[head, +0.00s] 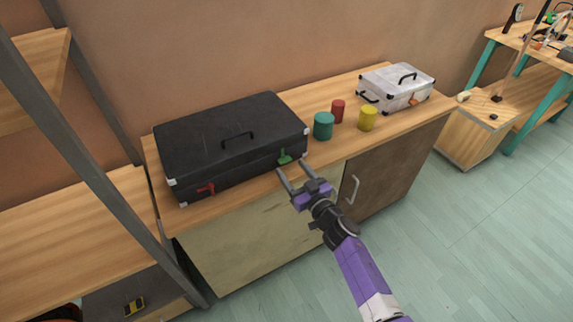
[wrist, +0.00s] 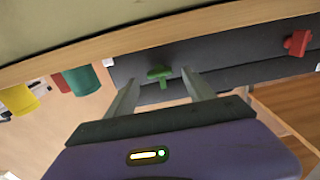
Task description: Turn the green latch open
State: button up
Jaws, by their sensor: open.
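The green latch (head: 285,158) is on the front of a black case (head: 232,146), near its right end. In the wrist view the green latch (wrist: 159,74) appears T-shaped, with its bar across and a stem at right angles to it. My gripper (head: 294,172) is open and empty, just in front of the case's right end. In the wrist view my gripper's fingers (wrist: 158,90) point at the case, with the latch showing between them and apart from both. A red latch (head: 206,188) is on the same front face, toward the left; it also shows in the wrist view (wrist: 297,43).
The case stands on a wooden cabinet top (head: 300,110). A green can (head: 323,126), a red can (head: 338,111) and a yellow can (head: 368,118) stand right of it. A white case (head: 397,88) stands farther right. A grey post (head: 85,155) rises at left.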

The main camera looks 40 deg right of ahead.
aim_at(287, 162)
jog(key=shift+b+x, duration=0.35)
jog(key=shift+x, duration=1.45)
grip_shut()
